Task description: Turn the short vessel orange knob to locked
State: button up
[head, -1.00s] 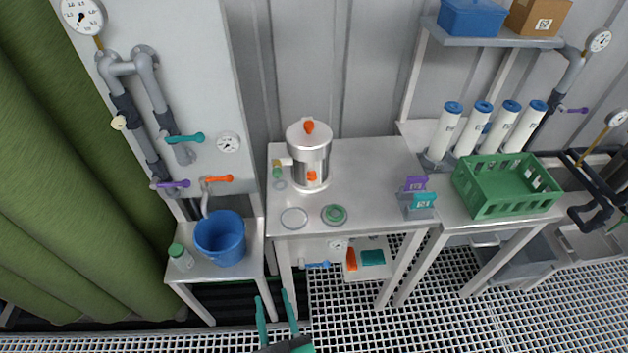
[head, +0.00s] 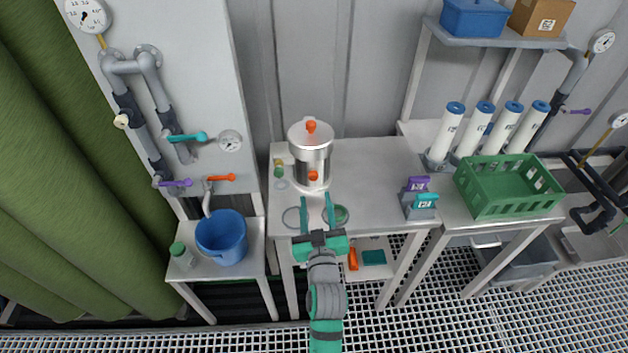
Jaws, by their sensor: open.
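The short vessel (head: 309,160) is a silver cylinder with a lid, upright on the metal table near its back left. One orange knob (head: 311,126) sits on top of the lid, and another orange knob (head: 313,175) is low on the front side. I cannot tell from this view whether either is locked. My gripper (head: 317,200) is open and empty, its two green fingers pointing at the vessel from the front, apart from it. The fingers are over the table's front part, between two rings.
A grey ring (head: 291,217) and a green ring (head: 341,214) lie beside my fingers. A blue bucket (head: 221,238) is at left. The table right of the vessel is clear.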

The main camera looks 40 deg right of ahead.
aim_at(314, 179)
jog(key=x, duration=0.8)
jog(key=shift+w+d, duration=0.15)
jog(key=shift+d, duration=0.15)
grip_shut()
jog(key=c, duration=1.1)
grip_release()
jog(key=shift+o, duration=0.2)
